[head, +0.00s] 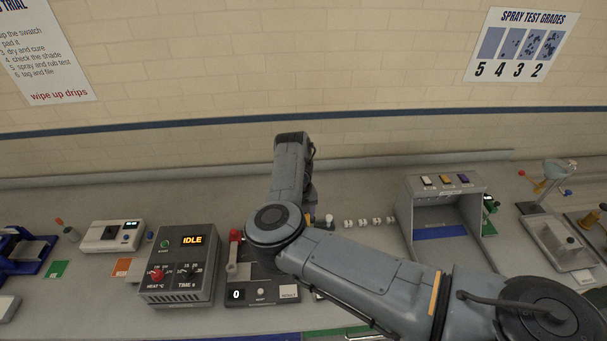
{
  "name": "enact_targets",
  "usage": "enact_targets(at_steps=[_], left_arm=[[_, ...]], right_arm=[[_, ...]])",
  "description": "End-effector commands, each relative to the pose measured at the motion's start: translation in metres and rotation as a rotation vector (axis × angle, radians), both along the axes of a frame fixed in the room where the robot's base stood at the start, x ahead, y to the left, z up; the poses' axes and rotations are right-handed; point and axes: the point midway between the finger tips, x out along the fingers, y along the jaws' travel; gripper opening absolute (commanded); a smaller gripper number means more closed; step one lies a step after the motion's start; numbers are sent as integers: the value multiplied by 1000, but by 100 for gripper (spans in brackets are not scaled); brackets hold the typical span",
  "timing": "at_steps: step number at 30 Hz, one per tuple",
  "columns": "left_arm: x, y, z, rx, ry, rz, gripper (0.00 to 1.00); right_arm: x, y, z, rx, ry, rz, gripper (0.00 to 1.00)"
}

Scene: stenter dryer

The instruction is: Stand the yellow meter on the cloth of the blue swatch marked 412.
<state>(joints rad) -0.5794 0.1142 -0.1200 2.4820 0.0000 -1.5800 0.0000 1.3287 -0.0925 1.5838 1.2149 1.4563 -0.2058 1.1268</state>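I cannot make out the whole yellow meter; a small yellow patch (307,218) shows at the edge of my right arm, and I cannot tell whether it belongs to the meter. A blue cloth (440,232) lies on the floor of the grey viewing booth; no number on it is readable. Another blue item (30,251) sits at the far left edge, also without a readable number. My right arm comes in from the right and bends over the middle of the bench. Its hand (309,190) is mostly hidden behind the arm, fingers unseen. My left gripper is not in view.
The IDLE control box (180,265) and a white instrument (111,236) stand left of my arm. Several small white pieces (362,222) lie between my arm and the booth.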

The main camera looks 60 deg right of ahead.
Motion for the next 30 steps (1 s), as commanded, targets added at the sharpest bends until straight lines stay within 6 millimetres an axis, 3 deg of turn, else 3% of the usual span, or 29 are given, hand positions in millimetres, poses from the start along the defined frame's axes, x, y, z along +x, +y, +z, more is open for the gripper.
enact_targets(at_steps=[1, 3, 9, 15, 21, 30], left_arm=[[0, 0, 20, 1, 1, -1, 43], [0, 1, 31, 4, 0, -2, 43], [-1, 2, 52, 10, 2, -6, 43], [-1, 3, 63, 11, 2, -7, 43], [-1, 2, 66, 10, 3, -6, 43], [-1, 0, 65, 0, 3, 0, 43]], right_arm=[[-14, 9, 0, -4, 11, 20, 9], [-30, 18, -11, -3, 8, 46, 9], [-69, 36, -33, -3, 0, 95, 9], [-94, 44, -45, 0, -7, 115, 9], [-105, 45, -51, 0, -9, 118, 9], [-105, 45, -51, 1, -10, 117, 9]])
